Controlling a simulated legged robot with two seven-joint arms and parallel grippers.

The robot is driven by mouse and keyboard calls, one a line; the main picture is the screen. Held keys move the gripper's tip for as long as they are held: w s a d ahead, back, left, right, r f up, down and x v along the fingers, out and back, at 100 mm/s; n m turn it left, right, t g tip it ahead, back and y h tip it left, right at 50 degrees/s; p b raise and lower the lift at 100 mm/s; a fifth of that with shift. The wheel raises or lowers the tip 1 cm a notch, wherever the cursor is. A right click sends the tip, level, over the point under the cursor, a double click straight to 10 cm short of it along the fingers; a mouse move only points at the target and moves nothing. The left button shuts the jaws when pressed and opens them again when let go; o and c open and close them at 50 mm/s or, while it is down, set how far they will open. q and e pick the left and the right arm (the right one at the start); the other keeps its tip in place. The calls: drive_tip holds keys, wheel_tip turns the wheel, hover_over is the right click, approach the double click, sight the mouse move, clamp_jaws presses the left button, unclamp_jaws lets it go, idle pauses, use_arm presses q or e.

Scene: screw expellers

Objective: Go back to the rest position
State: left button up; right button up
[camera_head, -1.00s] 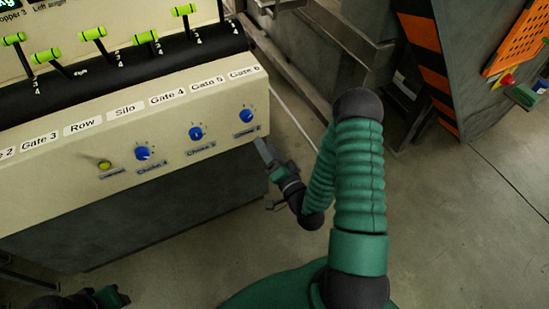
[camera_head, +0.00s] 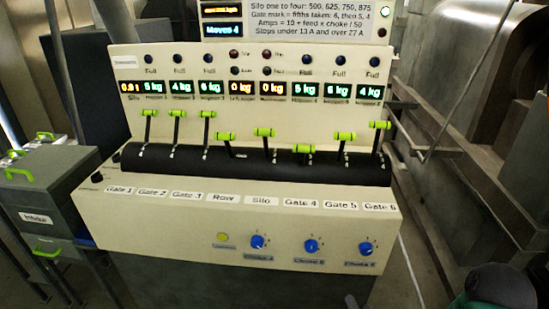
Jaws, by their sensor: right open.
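The cream control console (camera_head: 150,215) fills the middle of the head view. Only a small dark tip of my right gripper (camera_head: 350,302) shows at the bottom edge, below the console's front face and apart from the knobs; the rest of it is cut off. Its jaws are open, and I see nothing held. My right arm's dark joint and green sleeve show in the bottom right corner. My left gripper is not in view.
Levers with green handles (camera_head: 264,132) stand at differing heights along the black roll (camera_head: 250,165). Blue choke knobs (camera_head: 311,246) sit on the front face. A grey intake cabinet (camera_head: 50,190) stands left; metal machinery (camera_head: 480,130) stands right. A strip of floor shows right of the console.

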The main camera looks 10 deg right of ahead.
drive_tip(key=s+a+r+n+g, duration=0.5)
drive_tip(key=s+a+n+g, duration=0.3)
drive_tip(key=s+a+g, duration=0.3)
wheel_tip(320, 180, up, 16)
drive_tip(key=g+p, duration=0.1)
drive_tip(key=p, duration=1.4)
drive_tip(key=shift+d+f+g, duration=0.15)
drive_tip(key=shift+d+g, duration=0.15)
drive_tip(key=shift+w, duration=0.15)
